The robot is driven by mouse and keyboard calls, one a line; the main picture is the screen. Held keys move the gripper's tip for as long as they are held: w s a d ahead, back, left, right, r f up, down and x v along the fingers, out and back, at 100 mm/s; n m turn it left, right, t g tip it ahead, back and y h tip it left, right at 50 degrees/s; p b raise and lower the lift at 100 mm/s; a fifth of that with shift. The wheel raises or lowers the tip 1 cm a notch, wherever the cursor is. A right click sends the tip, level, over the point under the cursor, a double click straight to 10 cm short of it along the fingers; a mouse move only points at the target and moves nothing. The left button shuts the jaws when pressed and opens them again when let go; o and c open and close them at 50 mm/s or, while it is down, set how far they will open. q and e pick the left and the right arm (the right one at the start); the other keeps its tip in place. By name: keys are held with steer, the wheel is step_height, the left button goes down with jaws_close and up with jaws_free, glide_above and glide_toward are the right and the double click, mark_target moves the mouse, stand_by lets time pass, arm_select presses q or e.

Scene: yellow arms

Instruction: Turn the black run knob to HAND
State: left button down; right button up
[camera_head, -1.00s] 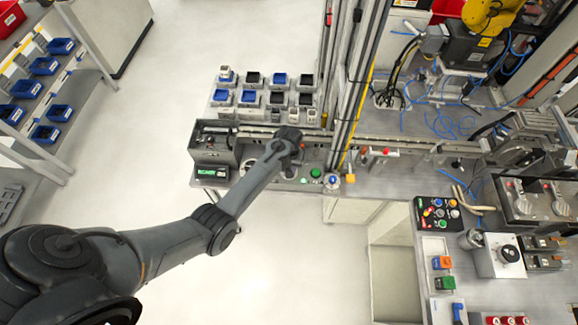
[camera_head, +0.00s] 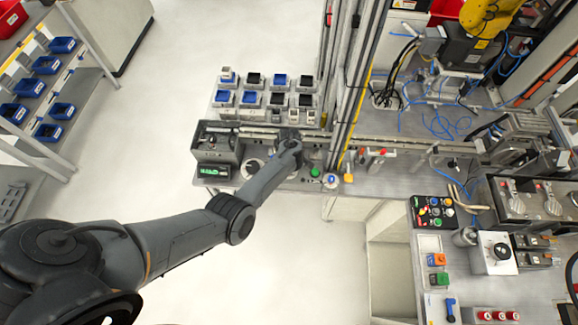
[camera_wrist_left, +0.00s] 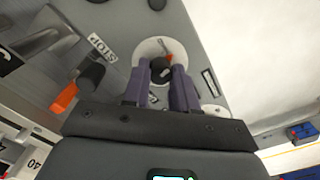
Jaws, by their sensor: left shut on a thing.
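In the left wrist view, the black run knob (camera_wrist_left: 160,68) sits on a white round plate (camera_wrist_left: 149,47) with a small orange mark beside it. The two purple fingers of my left gripper (camera_wrist_left: 161,76) are closed on the knob, one on each side. A STOP label (camera_wrist_left: 102,47) is on the grey panel to the left of the plate. I cannot read a HAND label. In the head view, my left arm reaches in from the lower left to the panel, and its wrist (camera_head: 289,143) hides the fingers and the knob. My right gripper is not in view.
An orange-ended black lever (camera_wrist_left: 65,97) stands left of the fingers in the left wrist view. In the head view, a green button (camera_head: 315,171) is right of the wrist and a box with a green display (camera_head: 214,171) is to the left.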

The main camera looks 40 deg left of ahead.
arm_select(q)
steer(key=n, duration=0.3)
steer(key=shift+n, duration=0.3)
steer(key=shift+n+b, duration=0.4)
steer(key=shift+n, duration=0.9)
steer(key=c, duration=0.9)
jaws_free()
